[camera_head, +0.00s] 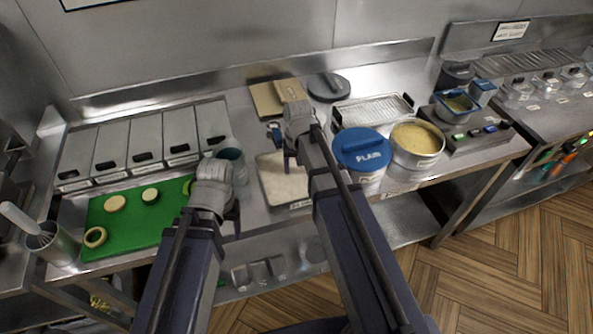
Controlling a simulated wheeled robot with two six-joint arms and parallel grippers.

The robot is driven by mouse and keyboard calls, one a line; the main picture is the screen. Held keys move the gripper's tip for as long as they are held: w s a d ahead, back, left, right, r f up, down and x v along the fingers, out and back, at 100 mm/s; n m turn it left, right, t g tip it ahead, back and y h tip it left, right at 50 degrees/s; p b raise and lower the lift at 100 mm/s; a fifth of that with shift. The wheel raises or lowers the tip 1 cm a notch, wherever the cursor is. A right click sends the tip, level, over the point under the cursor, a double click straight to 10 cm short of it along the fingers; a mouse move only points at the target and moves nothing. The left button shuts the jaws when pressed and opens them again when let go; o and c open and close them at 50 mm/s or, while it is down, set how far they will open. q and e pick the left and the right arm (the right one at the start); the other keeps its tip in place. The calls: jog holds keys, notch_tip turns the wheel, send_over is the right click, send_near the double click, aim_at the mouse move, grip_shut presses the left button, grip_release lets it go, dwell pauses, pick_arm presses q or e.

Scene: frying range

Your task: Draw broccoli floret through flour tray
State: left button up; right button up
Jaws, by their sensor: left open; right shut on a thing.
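The flour tray (284,189) is a shallow rectangular tray of pale flour on the steel counter, in the middle of the head view. My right gripper (288,158) is over the tray's back part, pointing down. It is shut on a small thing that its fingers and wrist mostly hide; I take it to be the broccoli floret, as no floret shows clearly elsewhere. I cannot tell whether it touches the flour. My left gripper (233,222) is open and empty at the counter's front, left of the tray and right of the green board.
A green cutting board (130,231) with cut slices lies left. Several lidded bins (138,144) stand behind it. A blue-lidded tub (362,151), a pot (417,145) and a wire rack (373,111) are right of the tray. A teal-rimmed cup (230,156) stands left of it.

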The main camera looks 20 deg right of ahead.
jog(key=shift+a, duration=0.15)
jog(key=shift+a, duration=1.1)
jog(key=shift+d, duration=0.65)
jog(key=shift+r, duration=0.1)
notch_tip(320, 180, up, 8)
jog(key=p, duration=0.8)
